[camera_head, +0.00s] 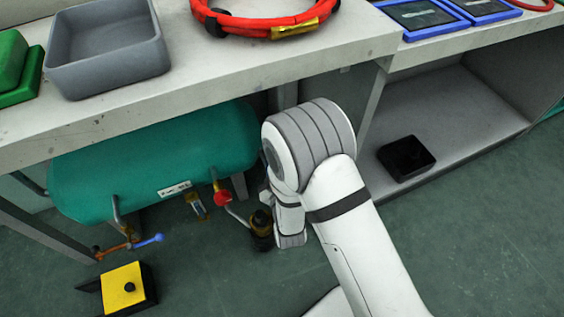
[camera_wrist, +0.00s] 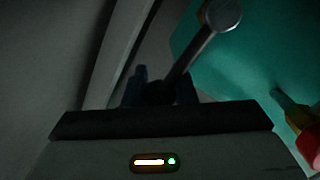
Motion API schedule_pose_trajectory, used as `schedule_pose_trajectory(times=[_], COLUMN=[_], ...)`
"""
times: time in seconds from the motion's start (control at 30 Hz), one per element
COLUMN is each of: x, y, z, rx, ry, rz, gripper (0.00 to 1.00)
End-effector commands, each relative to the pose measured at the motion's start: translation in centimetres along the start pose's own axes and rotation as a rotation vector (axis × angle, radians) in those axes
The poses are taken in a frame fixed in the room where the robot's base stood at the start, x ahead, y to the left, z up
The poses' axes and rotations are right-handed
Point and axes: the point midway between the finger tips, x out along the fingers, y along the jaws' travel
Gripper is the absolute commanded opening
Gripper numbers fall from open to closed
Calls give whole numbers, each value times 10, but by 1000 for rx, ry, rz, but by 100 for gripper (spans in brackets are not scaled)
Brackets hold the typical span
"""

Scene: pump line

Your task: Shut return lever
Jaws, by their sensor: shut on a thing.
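In the wrist view, a grey metal lever (camera_wrist: 205,42) runs from between my fingers up and right to a round end. My gripper (camera_wrist: 160,88) is shut on its dark lower end; the exact contact is dim. In the head view, my wrist reaches down beside the green tank and hides the fingers. A red valve part (camera_head: 222,198) with a pale bar sits under the tank, left of my wrist. A blue-handled lever (camera_head: 150,240) on an orange fitting is farther left. No label naming the return lever is readable.
The green tank (camera_head: 150,165) lies under the bench (camera_head: 210,85), close to my arm. A black-and-brass fitting (camera_head: 262,232) stands right by my wrist. A yellow-topped box (camera_head: 125,287) stands on the floor.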

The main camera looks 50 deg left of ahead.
Motion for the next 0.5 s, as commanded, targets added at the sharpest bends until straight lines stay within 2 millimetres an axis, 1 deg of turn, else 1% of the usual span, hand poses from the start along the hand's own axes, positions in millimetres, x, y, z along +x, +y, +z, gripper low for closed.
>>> schedule_pose_trajectory(times=[0.1, 0.37, 0.4, 0.5], x=[-2, -4, -4, -4], y=[-6, -11, -12, -12], z=[-3, -6, -6, -7], rx=[-4, -4, -4, -4], ry=[5, 10, 11, 12], rz=[-12, -21, -22, -23], gripper=[0, 0, 26, 34])
